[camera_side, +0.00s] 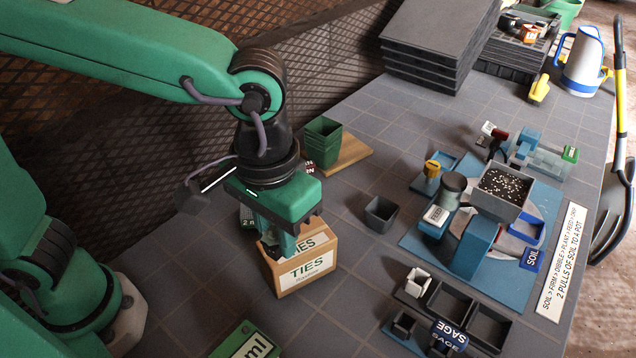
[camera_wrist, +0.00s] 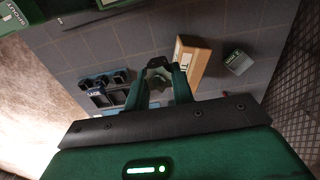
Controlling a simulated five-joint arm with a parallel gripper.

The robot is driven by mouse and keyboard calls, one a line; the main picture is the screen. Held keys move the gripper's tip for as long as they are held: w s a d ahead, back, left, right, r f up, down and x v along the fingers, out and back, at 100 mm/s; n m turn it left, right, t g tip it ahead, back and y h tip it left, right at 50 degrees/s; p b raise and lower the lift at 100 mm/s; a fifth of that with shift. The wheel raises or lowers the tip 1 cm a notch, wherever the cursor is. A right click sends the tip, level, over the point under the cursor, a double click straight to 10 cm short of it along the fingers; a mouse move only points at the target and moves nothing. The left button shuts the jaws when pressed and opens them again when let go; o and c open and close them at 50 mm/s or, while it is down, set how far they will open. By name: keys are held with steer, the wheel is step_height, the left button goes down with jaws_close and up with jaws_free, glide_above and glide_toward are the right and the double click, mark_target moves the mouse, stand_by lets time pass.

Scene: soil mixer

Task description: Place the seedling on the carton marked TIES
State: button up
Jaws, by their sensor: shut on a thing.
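The carton marked TIES (camera_side: 305,270) is a brown cardboard box with white labels on its top and front. It stands upright on the table. My gripper (camera_side: 287,250) points down at the carton's left part, with its fingers in front of or over the top; the exact height is unclear. In the wrist view the carton (camera_wrist: 196,62) lies just right of the fingers.
An empty grey pot (camera_side: 381,214) stands right of the carton. Green pots (camera_side: 322,140) stand on a board behind. A blue soil station (camera_side: 480,245) and SAGE trays (camera_side: 455,310) fill the right side.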

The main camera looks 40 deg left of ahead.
steer(key=shift+s+a+r, duration=0.1)
steer(key=shift+s, duration=0.3)
glide_above(298, 256)
steer(key=w+a, duration=0.3)
steer(key=f, duration=0.7)
steer(key=shift+d, duration=0.25)
steer(key=shift+f, duration=2)
steer(key=shift+f, duration=0.1)
steer(key=o, duration=1)
